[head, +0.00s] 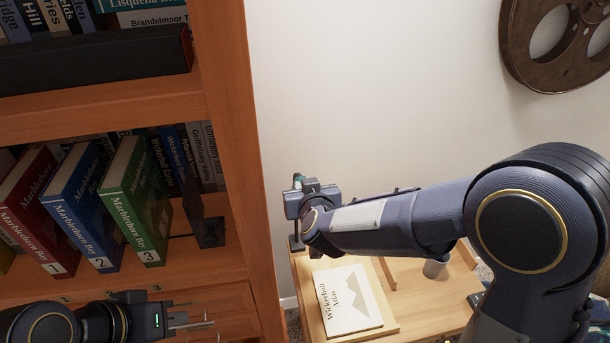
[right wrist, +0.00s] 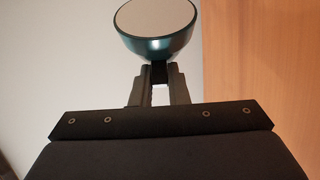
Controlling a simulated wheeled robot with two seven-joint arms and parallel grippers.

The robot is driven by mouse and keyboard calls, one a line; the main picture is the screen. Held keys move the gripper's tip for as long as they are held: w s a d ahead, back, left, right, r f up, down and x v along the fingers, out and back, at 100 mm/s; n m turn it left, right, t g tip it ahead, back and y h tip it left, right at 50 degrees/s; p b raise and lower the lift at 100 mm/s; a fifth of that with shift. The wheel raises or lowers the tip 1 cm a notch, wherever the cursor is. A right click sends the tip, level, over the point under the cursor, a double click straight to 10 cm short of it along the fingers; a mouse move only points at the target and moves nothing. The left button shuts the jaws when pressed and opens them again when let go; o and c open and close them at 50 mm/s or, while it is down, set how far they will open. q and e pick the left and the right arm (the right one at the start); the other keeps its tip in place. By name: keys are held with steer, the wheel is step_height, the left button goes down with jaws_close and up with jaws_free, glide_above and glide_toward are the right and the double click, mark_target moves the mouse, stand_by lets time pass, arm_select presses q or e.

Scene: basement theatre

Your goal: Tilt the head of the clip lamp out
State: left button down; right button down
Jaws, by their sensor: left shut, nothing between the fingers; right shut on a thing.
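The clip lamp's head (right wrist: 155,45) is a teal bowl with a pale round face, at the top of the right wrist view. A dark piece sits just below the bowl, between the fingertips of my right gripper (right wrist: 159,84), which is shut on it. In the head view the right gripper (head: 299,186) is beside the bookcase's right edge and hides most of the lamp. Only a small teal bit of the lamp shows above it. My left gripper (head: 192,319) is shut and empty in front of the lower bookcase, at the bottom left.
The wooden bookcase (head: 232,130) fills the left, with numbered red, blue and green books (head: 135,200) and a dark bookend (head: 209,232). A low wooden table (head: 395,335) holds a pale atlas (head: 347,300) and a grey cup (head: 434,268). A film reel (head: 557,70) hangs on the wall.

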steer(key=shift+s+d+f, duration=0.1)
steer(key=shift+d+f, duration=0.05)
steer(key=shift+f, duration=0.3)
steer(key=c, duration=1.6)
jaws_free()
steer(key=shift+o, duration=1)
steer(key=shift+s+r, duration=0.15)
steer(key=shift+r, duration=0.25)
steer(key=p+v, duration=0.1)
steer(key=v, duration=0.6)
